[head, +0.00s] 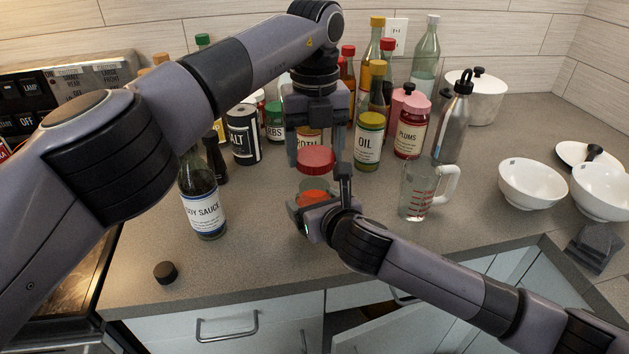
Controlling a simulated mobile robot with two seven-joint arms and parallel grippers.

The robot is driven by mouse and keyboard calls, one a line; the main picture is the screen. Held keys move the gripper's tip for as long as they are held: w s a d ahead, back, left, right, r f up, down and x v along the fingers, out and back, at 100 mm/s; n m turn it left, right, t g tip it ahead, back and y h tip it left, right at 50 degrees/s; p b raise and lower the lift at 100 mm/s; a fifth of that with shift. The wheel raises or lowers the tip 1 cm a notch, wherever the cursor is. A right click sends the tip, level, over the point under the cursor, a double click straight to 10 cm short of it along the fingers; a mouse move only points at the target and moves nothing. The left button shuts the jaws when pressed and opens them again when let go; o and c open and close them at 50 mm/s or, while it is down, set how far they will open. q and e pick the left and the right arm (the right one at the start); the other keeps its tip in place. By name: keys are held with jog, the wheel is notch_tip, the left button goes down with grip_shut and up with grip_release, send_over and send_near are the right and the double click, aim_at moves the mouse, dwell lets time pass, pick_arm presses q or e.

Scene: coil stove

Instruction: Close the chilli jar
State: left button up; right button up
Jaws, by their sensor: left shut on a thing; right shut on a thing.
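The chilli jar (312,190) is a small clear jar with red contents, low in the middle of the head view on the counter. My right gripper (322,208) is shut on the jar from the front right and hides much of its body. The red lid (316,159) is just above the jar mouth, with a gap between them. My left gripper (318,150) points down from above and is shut on the lid. The jar's label is not readable.
A soy sauce bottle (203,203) stands to the left and a glass measuring cup (417,191) to the right. A black cap (165,272) lies near the front edge. Several bottles and jars, including the oil jar (369,146), stand behind; white bowls (532,184) are at right.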

aim_at(314, 187)
pick_arm(q)
jog(key=shift+f, duration=1.65)
jog(key=shift+f, duration=0.85)
jog(key=shift+f, duration=0.6)
pick_arm(e)
grip_shut()
pick_arm(q)
jog(key=shift+m, duration=1.7)
jog(key=o, duration=1)
